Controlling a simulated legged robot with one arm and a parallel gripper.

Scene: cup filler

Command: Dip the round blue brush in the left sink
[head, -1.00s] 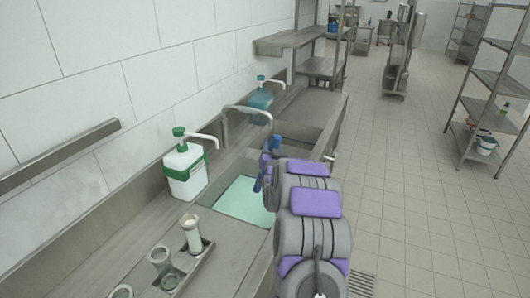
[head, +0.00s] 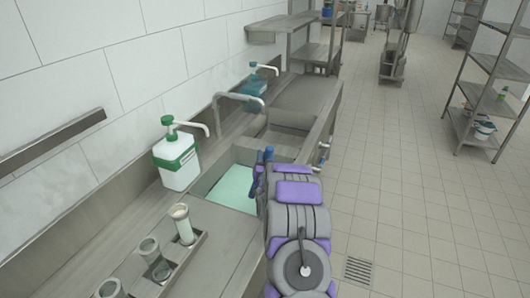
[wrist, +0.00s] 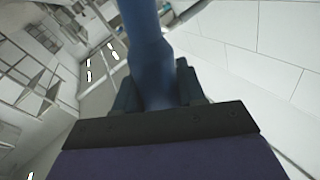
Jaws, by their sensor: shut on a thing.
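My gripper (wrist: 160,98) is shut on a blue brush (wrist: 143,35), whose handle rises between the fingers in the wrist view. In the head view a bit of the blue brush (head: 268,153) shows above my arm; its round head is hidden. My arm reaches over the right side of the left sink (head: 232,189), the nearer basin, which holds pale green liquid. I cannot tell how high the brush is above the liquid.
A white dispenser with a green band (head: 176,160) stands left of the sink. A curved faucet (head: 240,98) rises behind it. The right sink (head: 285,138) lies farther along. A blue dispenser (head: 252,82) stands beyond. Several cups (head: 150,255) sit in a holder on the near counter.

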